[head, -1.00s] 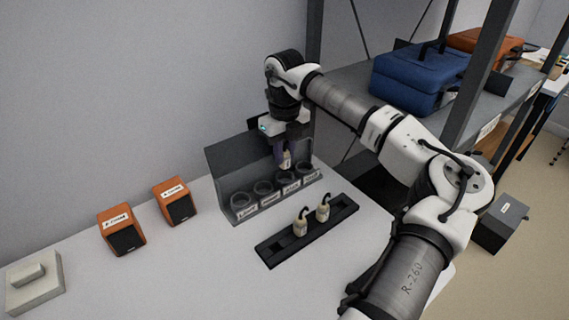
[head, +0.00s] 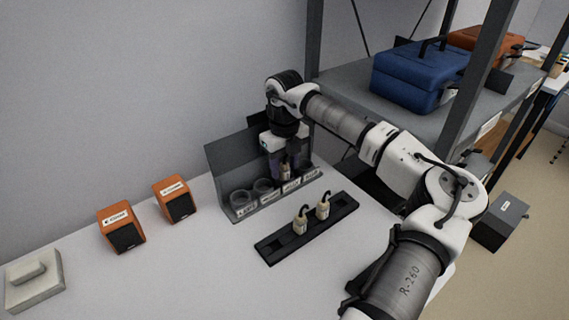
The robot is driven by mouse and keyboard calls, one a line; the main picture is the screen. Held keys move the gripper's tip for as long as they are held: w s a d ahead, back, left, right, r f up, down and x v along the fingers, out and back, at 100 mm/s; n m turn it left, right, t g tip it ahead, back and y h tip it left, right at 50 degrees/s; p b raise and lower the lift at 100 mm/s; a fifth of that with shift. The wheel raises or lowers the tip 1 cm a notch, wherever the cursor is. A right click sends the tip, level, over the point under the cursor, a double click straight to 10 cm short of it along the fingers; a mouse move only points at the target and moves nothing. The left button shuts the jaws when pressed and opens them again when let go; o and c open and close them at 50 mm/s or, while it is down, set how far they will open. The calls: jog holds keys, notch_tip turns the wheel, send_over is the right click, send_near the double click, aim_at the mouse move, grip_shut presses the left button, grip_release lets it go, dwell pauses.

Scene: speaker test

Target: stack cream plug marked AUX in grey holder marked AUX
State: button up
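My gripper (head: 285,168) points down at the grey holder (head: 224,184), over its right half. It is shut on a cream plug (head: 285,174), which is low at the third round socket from the left. I cannot tell how far the plug is inside, because the fingers cover that part. The holder has a row of round sockets with white labels on the front, too small to read surely. Two more cream plugs with dark cables, one plug (head: 300,224) and another plug (head: 323,208), stand in the black rack (head: 270,250) in front.
Two orange speakers, one speaker (head: 122,228) and another speaker (head: 175,200), stand left of the holder. A pale block (head: 34,284) is at the far left. A dark shelf with a blue case (head: 418,78) rises at right. The white table's front left is clear.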

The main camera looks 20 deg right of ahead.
aim_at(285, 164)
jog(key=shift+r+p, duration=0.35)
jog(key=shift+r, duration=0.25)
notch_tip(285, 164, up, 12)
jog(key=shift+f+b, duration=0.2)
jog(key=shift+b, duration=0.2)
